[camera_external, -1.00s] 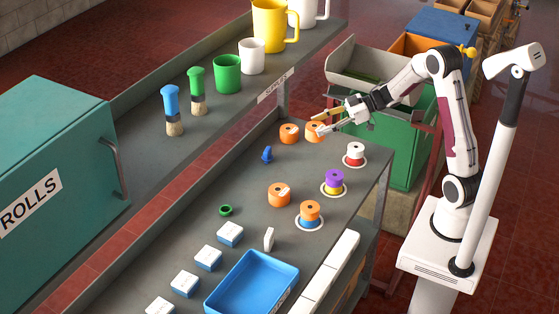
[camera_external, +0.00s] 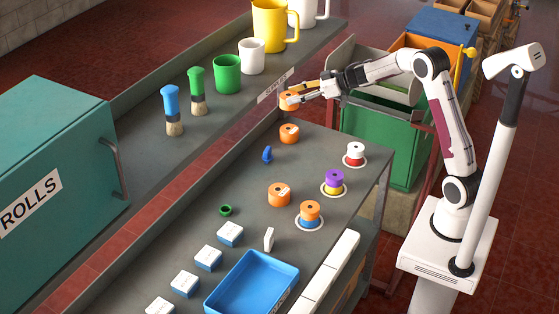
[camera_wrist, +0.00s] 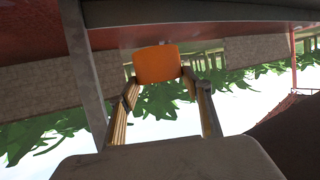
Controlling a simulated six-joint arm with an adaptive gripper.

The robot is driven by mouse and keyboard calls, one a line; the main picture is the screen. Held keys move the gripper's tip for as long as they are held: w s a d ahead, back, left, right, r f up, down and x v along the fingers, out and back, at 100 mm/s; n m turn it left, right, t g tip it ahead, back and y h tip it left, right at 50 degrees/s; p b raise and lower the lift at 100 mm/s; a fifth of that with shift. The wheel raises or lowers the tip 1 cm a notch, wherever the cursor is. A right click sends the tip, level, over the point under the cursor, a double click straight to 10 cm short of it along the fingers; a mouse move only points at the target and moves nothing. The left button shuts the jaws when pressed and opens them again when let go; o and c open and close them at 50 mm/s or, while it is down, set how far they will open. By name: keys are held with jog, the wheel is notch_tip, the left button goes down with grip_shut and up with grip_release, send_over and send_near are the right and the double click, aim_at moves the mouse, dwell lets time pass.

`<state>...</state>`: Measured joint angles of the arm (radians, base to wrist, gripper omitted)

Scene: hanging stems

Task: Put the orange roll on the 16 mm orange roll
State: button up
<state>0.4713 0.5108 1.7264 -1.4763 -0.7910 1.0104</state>
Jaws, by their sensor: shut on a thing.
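My gripper (camera_external: 294,97) is shut on an orange roll (camera_external: 287,102) and holds it in the air above the far end of the bench. In the wrist view the held roll (camera_wrist: 157,65) sits between the fingertips. A second orange roll (camera_external: 289,134) stands on the bench below the held one. A third orange roll (camera_external: 278,196), with a small pale mark on top, stands nearer the middle. Another orange roll (camera_external: 311,208) sits on a blue roll (camera_external: 310,221) on a white disc. I cannot read which one is 16 mm.
A purple roll on a yellow one (camera_external: 334,179) and a white roll on a red one (camera_external: 355,150) stand along the right edge. A small blue piece (camera_external: 267,154), a green ring (camera_external: 225,210) and a blue tray (camera_external: 251,284) are also on the bench. A raised shelf (camera_external: 225,103) runs behind.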

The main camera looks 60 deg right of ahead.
dwell(0.4)
send_over(295, 130)
jog(key=shift+d+f, duration=0.1)
jog(key=shift+f, duration=3.1)
jog(key=shift+f, duration=1.85)
jog(key=shift+f, duration=0.15)
jog(key=o, duration=1.2)
jog(key=v, duration=1.2)
jog(key=shift+r, duration=0.25)
